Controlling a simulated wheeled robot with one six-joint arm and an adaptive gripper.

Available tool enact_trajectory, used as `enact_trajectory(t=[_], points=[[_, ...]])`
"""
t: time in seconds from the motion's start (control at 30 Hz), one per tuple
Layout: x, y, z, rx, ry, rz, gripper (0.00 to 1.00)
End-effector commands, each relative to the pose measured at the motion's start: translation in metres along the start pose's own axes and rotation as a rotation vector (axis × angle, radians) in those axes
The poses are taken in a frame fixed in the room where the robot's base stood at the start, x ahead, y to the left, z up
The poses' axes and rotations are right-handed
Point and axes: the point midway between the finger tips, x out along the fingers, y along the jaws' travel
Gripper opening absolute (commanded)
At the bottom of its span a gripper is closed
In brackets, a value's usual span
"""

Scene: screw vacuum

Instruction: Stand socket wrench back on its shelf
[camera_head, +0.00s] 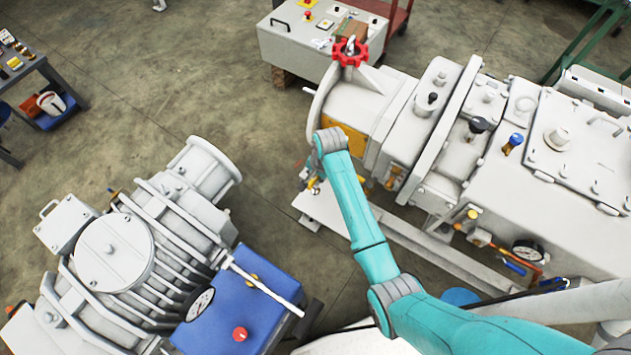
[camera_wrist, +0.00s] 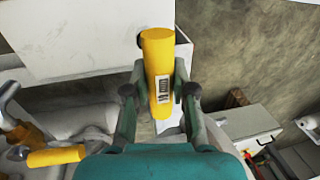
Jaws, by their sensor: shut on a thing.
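In the wrist view a yellow cylinder with a barcode label, which looks like the handle of the socket wrench (camera_wrist: 157,52), sits between the two fingers of my gripper (camera_wrist: 160,91). The gripper is shut on it. In the head view my arm hides the gripper and the wrench. I cannot pick out the wrench's shelf with certainty in either view.
A second yellow handle (camera_wrist: 55,156) lies at the lower left of the wrist view. In the head view a large white vacuum machine (camera_head: 590,150) stands right, and a ribbed grey pump (camera_head: 110,250) left. A tool bench (camera_head: 25,68) is far left. Open floor (camera_head: 240,95) lies between.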

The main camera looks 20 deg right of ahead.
Motion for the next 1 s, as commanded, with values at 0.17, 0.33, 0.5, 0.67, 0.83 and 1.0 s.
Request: enact_trajectory(t=[0.17,0.33,0.5,0.67,0.83,1.0], points=[[0.023,0.005,0.001,0.000,-0.002,0.003,0.00],[0.032,0.006,0.000,0.000,0.000,0.000,0.00],[0.032,0.006,0.001,0.000,0.000,0.000,0.00],[0.033,0.007,0.001,0.000,-0.001,0.001,0.47],[0.033,0.007,0.001,0.000,-0.001,0.001,0.50],[0.032,0.007,0.001,0.000,0.000,0.001,0.50]])
